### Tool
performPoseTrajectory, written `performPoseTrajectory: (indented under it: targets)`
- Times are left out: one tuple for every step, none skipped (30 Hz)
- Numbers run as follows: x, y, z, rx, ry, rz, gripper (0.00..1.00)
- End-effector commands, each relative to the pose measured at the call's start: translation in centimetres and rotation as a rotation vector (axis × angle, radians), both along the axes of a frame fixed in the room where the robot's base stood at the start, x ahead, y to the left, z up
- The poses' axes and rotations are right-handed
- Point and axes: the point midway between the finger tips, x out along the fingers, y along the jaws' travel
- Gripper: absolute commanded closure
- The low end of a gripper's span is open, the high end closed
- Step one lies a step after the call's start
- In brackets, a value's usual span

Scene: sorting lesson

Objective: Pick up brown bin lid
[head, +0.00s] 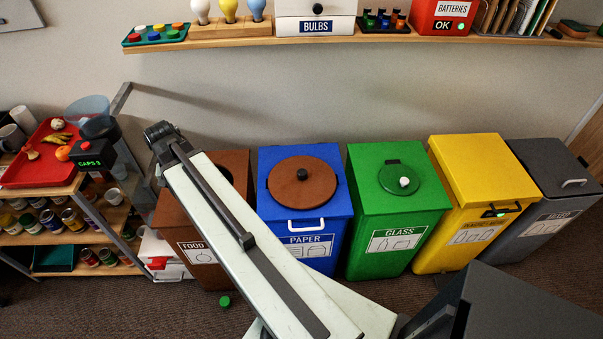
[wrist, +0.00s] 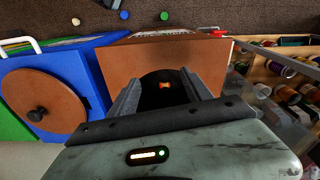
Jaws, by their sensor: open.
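The round brown lid (head: 317,188) with a dark knob (head: 302,174) lies flat on top of the blue PAPER bin (head: 326,229). In the wrist view the lid (wrist: 50,94) is at the left, apart from my gripper. The brown FOOD bin (head: 200,263) stands left of the blue one, partly hidden by my arm. In the wrist view the brown bin (wrist: 205,60) has a dark round opening with a small orange thing inside. My gripper (wrist: 160,92) is open and empty, with its fingers over this opening.
The green bin (head: 395,240), yellow bin (head: 480,170) and grey bin (head: 545,160) stand to the right. A shelf rack (head: 70,238) with cans and a red tray (head: 25,172) is at the left. A wall shelf (head: 225,42) runs above. A green cap (head: 225,301) lies on the floor.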

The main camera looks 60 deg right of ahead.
Motion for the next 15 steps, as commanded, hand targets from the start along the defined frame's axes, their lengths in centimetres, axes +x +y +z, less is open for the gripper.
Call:
performPoseTrajectory:
  targets:
    - [-0.9, -3.3, -0.1, -0.002, 0.0, -0.122, 0.42]
    - [-1.6, -5.2, -0.2, -0.004, 0.001, -0.204, 0.42]
    - [-2.7, -7.9, -0.2, -0.007, 0.001, -0.318, 0.42]
    - [-3.7, -10.0, -0.2, -0.01, 0.001, -0.411, 0.42]
    - [-4.8, -12.2, -0.2, -0.013, -0.001, -0.507, 0.42]
    - [-6.6, -15.1, -0.2, -0.017, -0.002, -0.642, 0.42]
    - [-8.0, -17.3, -0.2, -0.02, -0.002, -0.745, 0.42]
    - [-9.6, -19.4, -0.2, -0.023, -0.003, -0.85, 0.42]
    - [-11.7, -22.0, -0.1, -0.029, -0.004, -0.983, 0.42]
    - [-13.3, -23.8, -0.1, -0.034, -0.005, -1.077, 0.42]
    - [-14.8, -25.3, -0.1, -0.038, -0.006, -1.163, 0.42]
    - [-16.6, -27.0, -0.1, -0.042, -0.007, -1.262, 0.42]
    - [-17.8, -28.0, -0.1, -0.046, -0.008, -1.325, 0.42]
    - [-18.8, -28.9, -0.1, -0.048, -0.008, -1.38, 0.42]
    - [-19.9, -29.7, -0.1, -0.052, -0.01, -1.44, 0.42]
